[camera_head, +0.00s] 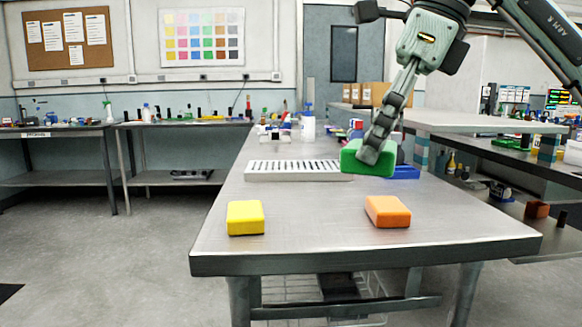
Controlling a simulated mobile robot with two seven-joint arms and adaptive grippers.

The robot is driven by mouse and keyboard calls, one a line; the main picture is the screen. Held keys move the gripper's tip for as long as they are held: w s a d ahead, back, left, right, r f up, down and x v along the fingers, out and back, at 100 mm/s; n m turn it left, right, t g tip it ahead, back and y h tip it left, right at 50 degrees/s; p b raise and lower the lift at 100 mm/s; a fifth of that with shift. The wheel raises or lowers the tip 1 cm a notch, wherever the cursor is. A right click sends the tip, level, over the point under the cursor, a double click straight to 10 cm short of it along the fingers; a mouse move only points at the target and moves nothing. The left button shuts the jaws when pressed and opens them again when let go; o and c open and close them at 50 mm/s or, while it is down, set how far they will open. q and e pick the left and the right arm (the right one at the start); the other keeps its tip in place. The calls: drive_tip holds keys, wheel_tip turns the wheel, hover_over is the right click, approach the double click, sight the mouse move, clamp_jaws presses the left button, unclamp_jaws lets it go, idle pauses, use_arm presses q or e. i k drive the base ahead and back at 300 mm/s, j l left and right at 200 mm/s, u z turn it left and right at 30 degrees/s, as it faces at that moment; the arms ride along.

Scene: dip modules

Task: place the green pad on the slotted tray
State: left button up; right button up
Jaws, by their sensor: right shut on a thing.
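The green pad (350,160) is a rounded block held by my right gripper (378,142), whose fingers are shut on it. The pad appears above the table, just right of the slotted tray; how high it hangs is hard to tell. The slotted tray (262,177) is a low, pale, long tray with a row of dark slots on top. It lies flat on the metal table, and its right end is close to the pad in the picture. My left gripper is not in view.
A yellow block (245,218) and an orange block (387,212) lie near the front of the table (310,238). A blue item (406,172) sits behind the gripper. Bottles and small items crowd the table's far end. The table's middle front is clear.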

sight(289, 166)
drive_tip(key=j+z, duration=0.25)
drive_tip(key=j, duration=0.2)
drive_tip(key=k+j+z, duration=0.2)
drive_tip(key=j, duration=0.3)
drive_tip(key=j+z, duration=0.3)
drive_tip(key=j, duration=0.15)
drive_tip(key=j+z, duration=0.35)
drive_tip(key=j, duration=0.15)
drive_tip(key=i+j+z, duration=0.1)
drive_tip(key=j+z, duration=0.3)
drive_tip(key=j, duration=0.2)
drive_tip(key=j+z, duration=0.4)
drive_tip(key=j, duration=0.2)
drive_tip(key=k+j+z, duration=0.1)
drive_tip(key=j+z, duration=0.25)
drive_tip(key=j, duration=0.25)
drive_tip(key=j+z, duration=0.7)
drive_tip(key=j, duration=0.2)
drive_tip(key=i+j+u, duration=0.15)
drive_tip(key=j, duration=0.3)
drive_tip(key=j+u, duration=0.15)
drive_tip(key=j, duration=0.3)
drive_tip(key=i+j+u, duration=0.1)
drive_tip(key=u, duration=0.35)
drive_tip(key=i, duration=0.05)
